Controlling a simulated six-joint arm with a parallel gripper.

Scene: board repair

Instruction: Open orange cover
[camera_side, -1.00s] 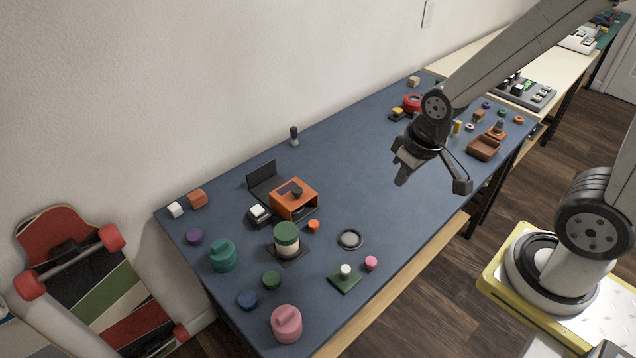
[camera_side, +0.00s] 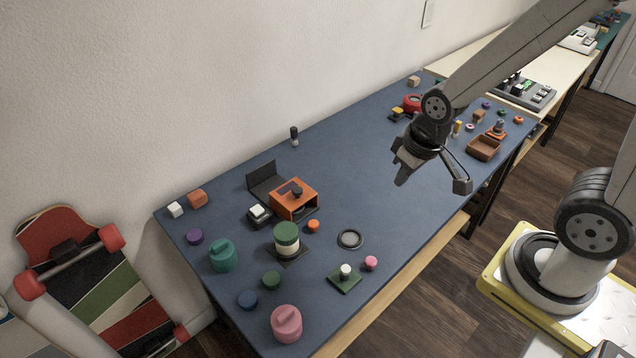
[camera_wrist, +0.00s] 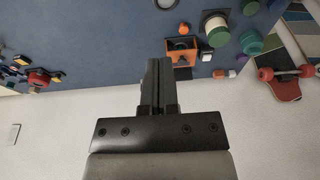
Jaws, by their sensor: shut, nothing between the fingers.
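The orange cover (camera_side: 290,205) is a box-like housing with a dark knob on top and a dark opening in its front. It sits on a dark base on the blue table, with a black upright panel (camera_side: 264,180) behind it. In the wrist view the orange cover (camera_wrist: 176,46) shows near the top, beyond the fingertips. My gripper (camera_side: 402,176) is above the table, to the right of the cover and well apart from it. Its fingers (camera_wrist: 157,64) are together in the wrist view and hold nothing.
A green-lidded jar (camera_side: 286,239) and a small orange knob (camera_side: 313,226) stand close in front of the cover. A white-topped black block (camera_side: 259,214) is at its left. A teal pot (camera_side: 222,256) and a pink pot (camera_side: 286,323) are nearer. The table's middle is clear.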

